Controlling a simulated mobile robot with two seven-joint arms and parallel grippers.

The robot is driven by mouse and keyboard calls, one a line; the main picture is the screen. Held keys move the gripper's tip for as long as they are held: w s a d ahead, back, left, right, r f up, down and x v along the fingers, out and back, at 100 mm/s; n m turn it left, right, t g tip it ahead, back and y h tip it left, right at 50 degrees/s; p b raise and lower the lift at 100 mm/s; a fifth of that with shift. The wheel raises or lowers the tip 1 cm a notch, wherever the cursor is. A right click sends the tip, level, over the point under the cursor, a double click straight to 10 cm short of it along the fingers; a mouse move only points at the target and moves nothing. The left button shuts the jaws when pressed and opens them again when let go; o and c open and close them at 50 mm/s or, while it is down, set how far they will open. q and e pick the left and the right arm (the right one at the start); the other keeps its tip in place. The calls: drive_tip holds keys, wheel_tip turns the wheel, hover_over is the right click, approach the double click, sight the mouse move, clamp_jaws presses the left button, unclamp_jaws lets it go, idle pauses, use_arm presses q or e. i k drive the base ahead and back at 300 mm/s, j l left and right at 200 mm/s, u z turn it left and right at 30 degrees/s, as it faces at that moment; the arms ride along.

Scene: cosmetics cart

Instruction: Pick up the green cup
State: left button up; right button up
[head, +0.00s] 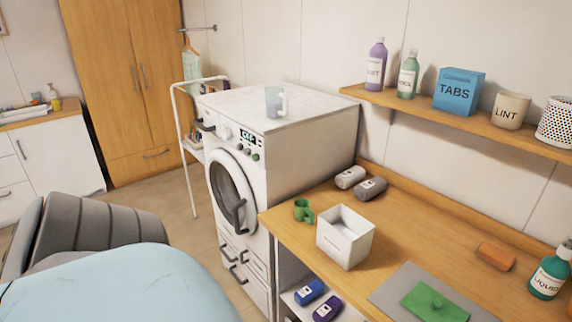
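A small green cup (302,211) with a handle stands on the wooden counter (405,235), near its left front edge. It is just left of a white square box (345,238), with a small gap or light overlap in the view. My left and right grippers are not in the head view.
A white washing machine (300,160) with a pale cup (275,102) on top stands left of the counter. Two rolled towels (371,188) lie behind the box. A green cloth (436,303) lies on a grey mat (398,281). A shelf (470,122) overhangs the counter's back.

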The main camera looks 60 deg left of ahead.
sight(302, 210)
drive_tip(key=u, duration=1.7)
